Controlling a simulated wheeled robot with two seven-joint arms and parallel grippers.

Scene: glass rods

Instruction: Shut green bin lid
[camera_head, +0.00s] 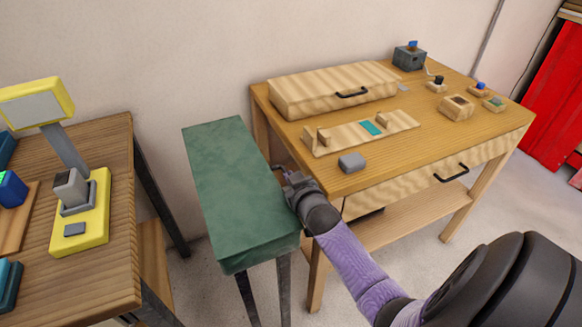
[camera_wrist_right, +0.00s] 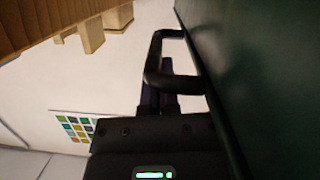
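The green bin (camera_head: 238,185) is a long box on dark legs between the two tables. Its flat green top lies level, and I see no gap between lid and body from here. My right gripper (camera_head: 284,174) is at the bin's right side, close to the wooden table's edge. In the right wrist view, a black loop handle (camera_wrist_right: 156,60) stands out from the dark green face (camera_wrist_right: 270,70). The gripper's dark fingers (camera_wrist_right: 163,88) are close together beside the handle and partly hidden by it. I cannot tell if they hold it. My left gripper is out of view.
The wooden table (camera_head: 450,120) at right has a drawer, a light wooden box (camera_head: 330,85), a grey block (camera_head: 352,162) and small parts. Its corner is very near my right gripper. The left table (camera_head: 115,215) carries a yellow device (camera_head: 80,235). A narrow floor gap separates it from the bin.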

